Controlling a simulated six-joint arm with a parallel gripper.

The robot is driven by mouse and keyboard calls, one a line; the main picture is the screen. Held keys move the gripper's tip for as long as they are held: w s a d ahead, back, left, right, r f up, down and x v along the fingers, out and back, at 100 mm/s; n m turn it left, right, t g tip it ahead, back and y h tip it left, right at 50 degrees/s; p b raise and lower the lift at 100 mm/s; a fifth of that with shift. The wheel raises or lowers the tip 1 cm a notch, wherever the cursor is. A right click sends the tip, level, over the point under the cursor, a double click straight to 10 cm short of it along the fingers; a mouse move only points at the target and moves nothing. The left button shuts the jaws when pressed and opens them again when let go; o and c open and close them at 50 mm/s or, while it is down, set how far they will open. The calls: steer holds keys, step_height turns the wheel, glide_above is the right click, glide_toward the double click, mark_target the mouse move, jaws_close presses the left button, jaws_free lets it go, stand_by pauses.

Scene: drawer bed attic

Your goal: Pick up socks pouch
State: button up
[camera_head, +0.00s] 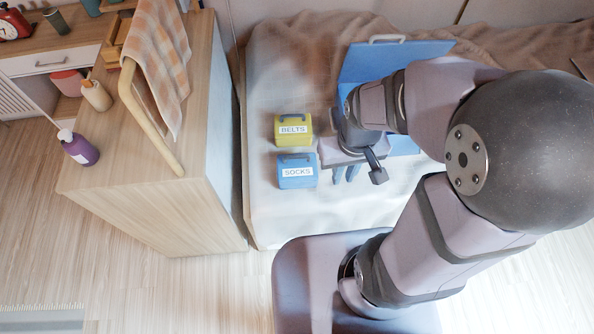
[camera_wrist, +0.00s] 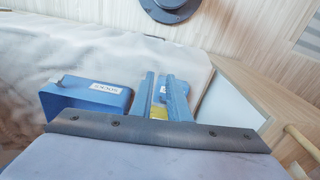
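The socks pouch (camera_head: 297,171) is a small blue box-shaped pouch with a handle and a white SOCKS label. It stands upright on the pale bed cover. My gripper (camera_head: 346,174) is above the bed to its right, apart from it, fingers pointing down. In the wrist view my gripper (camera_wrist: 162,100) has a gap between its fingers and holds nothing. Beyond the fingers, the socks pouch (camera_wrist: 164,89) is partly hidden by them.
A yellow BELTS pouch (camera_head: 293,129) stands just behind the socks pouch. A blue case (camera_head: 403,147) with a raised lid stands right of my gripper, partly hidden by my arm. A wooden cabinet (camera_head: 150,200) borders the bed's left side. Bed in front of the socks pouch is clear.

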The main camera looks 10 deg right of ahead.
steer(key=w+a+f+n+t+b, duration=0.2)
steer(key=w+f+n+t, duration=0.1)
steer(key=w+f, duration=0.35)
steer(key=w+a+f+n+t+b, duration=0.25)
steer(key=w+f+n, duration=0.2)
steer(key=f, duration=0.35)
steer(key=n+t+b, duration=0.2)
steer(key=n, duration=0.1)
glide_toward(297, 158)
steer(key=shift+y, duration=0.4)
steer(key=d+f, duration=0.1)
steer(key=w+d+f, duration=0.1)
steer(key=d, duration=0.1)
steer(key=shift+w+d, duration=0.15)
steer(key=f+n+t+b, duration=0.1)
steer(key=n, duration=0.1)
steer(key=a+f+n+t+b, duration=0.1)
steer(key=f+t, duration=0.1)
steer(key=shift+w+a+f+n+y, duration=0.1)
steer(key=shift+w+a+n+y, duration=0.05)
steer(key=shift+n+y, duration=0.2)
steer(key=shift+s+a+f+n+t+b, duration=0.15)
steer(key=shift+s+n+t+b, duration=0.05)
steer(key=shift+n+t+b, duration=0.25)
steer(key=shift+s+a+f+n+t+b, duration=0.1)
steer(key=shift+s+f+n+t+b, duration=0.15)
steer(key=shift+n, duration=0.3)
steer(key=shift+s+a+r+n+t+y+b, duration=0.25)
steer(key=shift+s+n+t+y+b, duration=0.15)
steer(key=shift+n+t, duration=0.45)
